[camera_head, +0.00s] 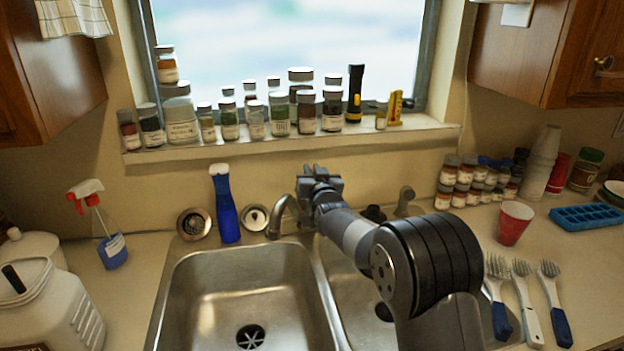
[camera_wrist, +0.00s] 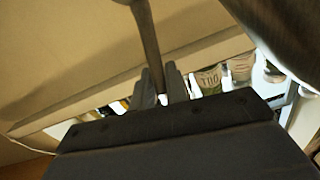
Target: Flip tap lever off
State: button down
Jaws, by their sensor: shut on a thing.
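The tap's curved metal spout (camera_head: 284,215) stands behind the double sink in the head view. My gripper (camera_head: 319,176) is at the tap, just right of the spout and in front of the wall. In the wrist view a slim metal bar, the tap lever (camera_wrist: 148,35), runs down from the top edge between the two fingers of my gripper (camera_wrist: 161,88). The fingers are shut on it. In the head view my gripper and arm hide the lever and the tap's base, so the lever's angle is hard to tell.
The steel sink's left basin (camera_head: 245,285) is empty; my arm covers much of the right one. A blue bottle (camera_head: 226,208) stands left of the spout. A metal fixture (camera_head: 404,200) is to the right. Jars (camera_head: 305,112) line the sill above. A red cup (camera_head: 514,222) and forks are at right.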

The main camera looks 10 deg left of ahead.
jog(key=shift+f, duration=0.1)
jog(key=c, duration=1.4)
grip_release()
jog(key=shift+s, duration=0.1)
jog(key=b+v, duration=0.3)
jog(key=v, duration=0.7)
jog(key=shift+s+d, duration=0.15)
jog(key=shift+s, duration=0.15)
jog(key=p+x, duration=0.3)
jog(key=x, duration=0.7)
jog(key=shift+w, duration=0.3)
jog(key=shift+w+r+p, duration=0.15)
jog(key=shift+r+p, duration=0.05)
jog(key=shift+p, duration=0.55)
jog(key=shift+f+b, duration=0.3)
jog(key=shift+b, duration=0.4)
